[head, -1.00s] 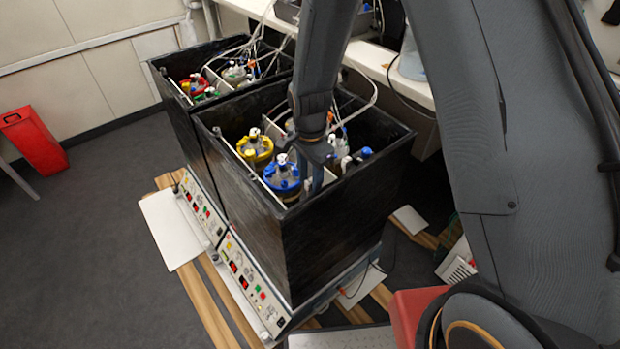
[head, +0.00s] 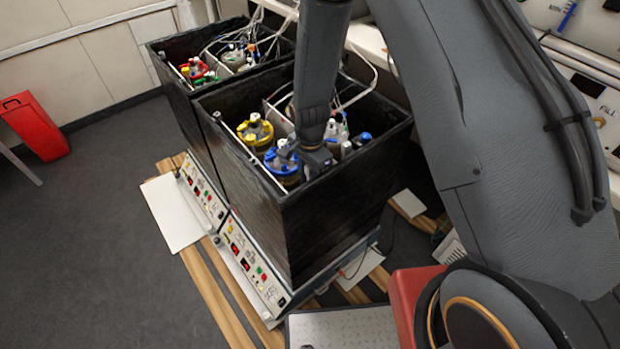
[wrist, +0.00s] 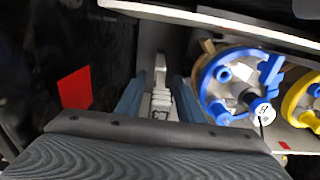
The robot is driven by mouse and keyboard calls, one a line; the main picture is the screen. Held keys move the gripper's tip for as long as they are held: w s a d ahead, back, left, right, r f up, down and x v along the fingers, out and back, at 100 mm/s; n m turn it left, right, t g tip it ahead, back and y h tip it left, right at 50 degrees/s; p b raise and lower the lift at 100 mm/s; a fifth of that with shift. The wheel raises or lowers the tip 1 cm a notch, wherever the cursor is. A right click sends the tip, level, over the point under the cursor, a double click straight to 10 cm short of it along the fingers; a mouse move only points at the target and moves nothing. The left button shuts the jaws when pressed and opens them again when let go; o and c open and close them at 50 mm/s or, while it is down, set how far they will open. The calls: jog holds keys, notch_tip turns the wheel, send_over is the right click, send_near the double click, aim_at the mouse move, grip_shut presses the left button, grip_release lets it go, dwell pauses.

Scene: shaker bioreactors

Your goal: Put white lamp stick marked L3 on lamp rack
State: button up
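In the wrist view a white stick-like piece (wrist: 160,88) lies between the two blue fingers of my gripper (wrist: 158,88). The fingers are apart, with a gap visible on each side of the piece. In the head view my gripper (head: 316,160) is down inside the front black box (head: 345,215), beside the blue-capped bottle (head: 281,161). The arm and gripper hide what is under them there. I cannot make out a lamp rack for certain.
The blue-capped bottle (wrist: 222,85) with a round white tag stands close right of the fingers in the wrist view. A yellow-capped bottle (head: 256,132) is behind it. A light rail (wrist: 225,22) crosses above. The box walls enclose the gripper closely. A second box stands behind.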

aim_at(310, 169)
grip_shut()
jog(key=shift+r+p, duration=0.6)
jog(key=shift+r, duration=0.25)
jog(key=shift+r, duration=0.35)
jog(key=shift+r+p, duration=0.85)
jog(key=shift+r, duration=0.3)
jog(key=shift+r+p, duration=0.1)
jog(key=shift+p, duration=0.2)
jog(key=shift+r+p, duration=1)
jog(key=shift+r, duration=0.45)
